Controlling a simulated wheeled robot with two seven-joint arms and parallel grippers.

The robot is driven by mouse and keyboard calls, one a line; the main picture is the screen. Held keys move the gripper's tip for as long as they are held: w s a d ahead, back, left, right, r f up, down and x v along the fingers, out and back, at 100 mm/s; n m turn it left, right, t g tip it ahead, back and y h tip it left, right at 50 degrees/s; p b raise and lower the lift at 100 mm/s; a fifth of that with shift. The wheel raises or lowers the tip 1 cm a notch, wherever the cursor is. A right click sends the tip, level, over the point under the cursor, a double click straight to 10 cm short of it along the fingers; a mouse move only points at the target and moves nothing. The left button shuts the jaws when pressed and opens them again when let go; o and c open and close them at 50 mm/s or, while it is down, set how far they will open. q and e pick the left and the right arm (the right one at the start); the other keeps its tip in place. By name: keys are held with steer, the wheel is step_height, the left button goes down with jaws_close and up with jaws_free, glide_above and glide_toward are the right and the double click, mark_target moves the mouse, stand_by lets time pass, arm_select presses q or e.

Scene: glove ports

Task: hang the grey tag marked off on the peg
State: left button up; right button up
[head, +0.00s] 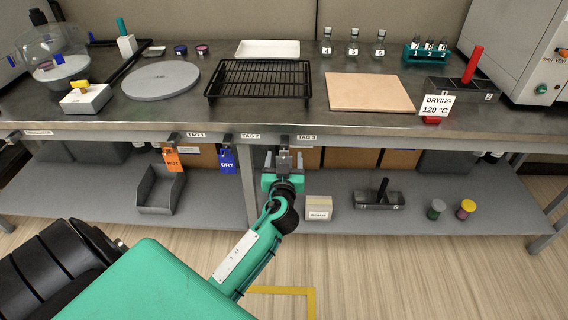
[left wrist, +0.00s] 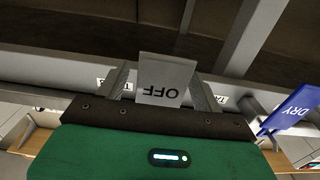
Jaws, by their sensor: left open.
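The grey tag marked OFF (left wrist: 165,80) is between the two fingers of my left gripper in the left wrist view, its lettering upside down there. My left gripper (head: 284,162) is open around the tag, with a finger on each side, just below the shelf's front edge. A dark peg (head: 284,140) sticks out above it, left of the TAG 3 label (head: 306,138). The tag's upper end is close under this peg; its hole and contact with the peg are too small or hidden to see. My right gripper is not in view.
An orange HOT tag (head: 173,160) and a blue DRY tag (head: 227,160) hang at pegs to the left; DRY is the nearer neighbour. The counter's front edge (head: 360,129) overhangs the lower shelf (head: 230,213), where a small box (head: 318,207) stands right of my gripper.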

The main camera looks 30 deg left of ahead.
arm_select(q)
steer(key=shift+c, duration=0.5)
steer(key=c, duration=0.9)
steer(key=shift+c, duration=0.2)
steer(key=shift+r, duration=0.25)
steer(key=shift+s+d, duration=0.1)
steer(key=shift+s, duration=0.05)
steer(key=shift+s+d, duration=0.35)
steer(key=shift+s, duration=0.2)
steer(key=shift+s+d+b, duration=0.1)
steer(key=shift+s+b, duration=0.05)
steer(key=shift+b, duration=0.15)
steer(key=shift+s+d+r, duration=0.3)
steer(key=shift+s, duration=0.25)
